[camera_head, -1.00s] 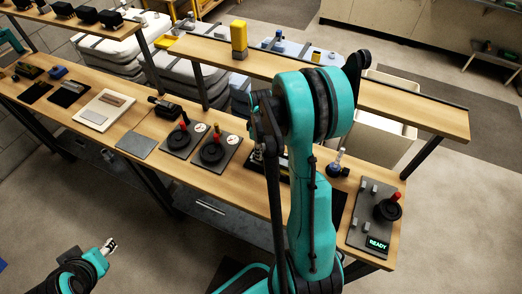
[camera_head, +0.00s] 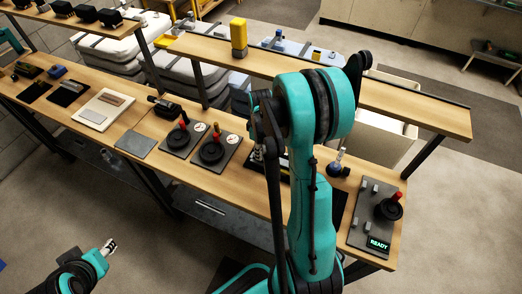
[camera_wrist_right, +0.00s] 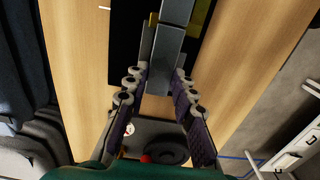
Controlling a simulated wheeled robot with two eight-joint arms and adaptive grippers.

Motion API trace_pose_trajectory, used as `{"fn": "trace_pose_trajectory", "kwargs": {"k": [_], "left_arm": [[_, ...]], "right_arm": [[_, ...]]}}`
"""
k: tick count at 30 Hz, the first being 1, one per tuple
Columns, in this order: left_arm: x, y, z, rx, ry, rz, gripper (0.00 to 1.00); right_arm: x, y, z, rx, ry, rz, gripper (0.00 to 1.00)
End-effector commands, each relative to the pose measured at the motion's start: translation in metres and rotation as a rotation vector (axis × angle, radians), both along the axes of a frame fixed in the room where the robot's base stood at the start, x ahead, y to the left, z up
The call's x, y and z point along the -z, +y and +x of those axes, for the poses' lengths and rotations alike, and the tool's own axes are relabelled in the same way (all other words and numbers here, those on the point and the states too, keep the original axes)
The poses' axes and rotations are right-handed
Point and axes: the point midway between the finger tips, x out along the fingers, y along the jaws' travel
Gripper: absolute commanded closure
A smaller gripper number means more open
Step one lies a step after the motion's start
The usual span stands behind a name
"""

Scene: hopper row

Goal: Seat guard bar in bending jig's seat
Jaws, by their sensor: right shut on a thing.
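In the right wrist view my right gripper (camera_wrist_right: 160,76) is shut on a grey bar (camera_wrist_right: 161,55), which I take to be the guard bar. The bar lies between the two dark finger pads, over a black area (camera_wrist_right: 122,40) on the wooden bench. In the head view my right arm hides most of this spot. A dark grey plate with pegs (camera_head: 358,227), a black handwheel and a lit "READY" display stands at the bench's right end. I cannot tell for sure which fixture is the bending jig. My left gripper (camera_head: 108,246) is away from the bench, low left; its jaw state is unclear.
Two plates with black handwheels (camera_head: 212,151) and white gauges stand left of my right arm. A blue flask-like item (camera_head: 335,168) stands to its right. A raised shelf (camera_head: 400,100) runs behind, bearing a yellow block (camera_head: 239,38). A grey pad (camera_head: 136,144) lies further left.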

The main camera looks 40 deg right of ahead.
Motion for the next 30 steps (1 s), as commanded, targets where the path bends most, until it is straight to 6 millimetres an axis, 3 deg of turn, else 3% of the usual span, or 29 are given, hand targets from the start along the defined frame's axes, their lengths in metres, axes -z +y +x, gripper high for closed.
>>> {"fn": "trace_pose_trajectory", "kwargs": {"k": [18, 19, 21, 30], "left_arm": [[0.013, 0.0, 0.0, 0.0, 0.0, 0.0, 0.6], [0.012, 0.0, 0.0, 0.0, 0.0, 0.0, 0.6], [0.012, 0.0, 0.0, 0.0, 0.0, 0.0, 0.6], [0.012, 0.0, 0.0, 0.0, 0.0, 0.0, 0.6]], "right_arm": [[0.013, 0.0, 0.0, 0.0, 0.0, 0.0, 1.0], [0.012, 0.0, 0.0, 0.0, 0.0, 0.0, 0.67], [0.012, 0.0, 0.0, 0.0, 0.0, 0.0, 0.51], [0.011, 0.0, 0.0, 0.0, 0.0, 0.0, 0.51]]}}
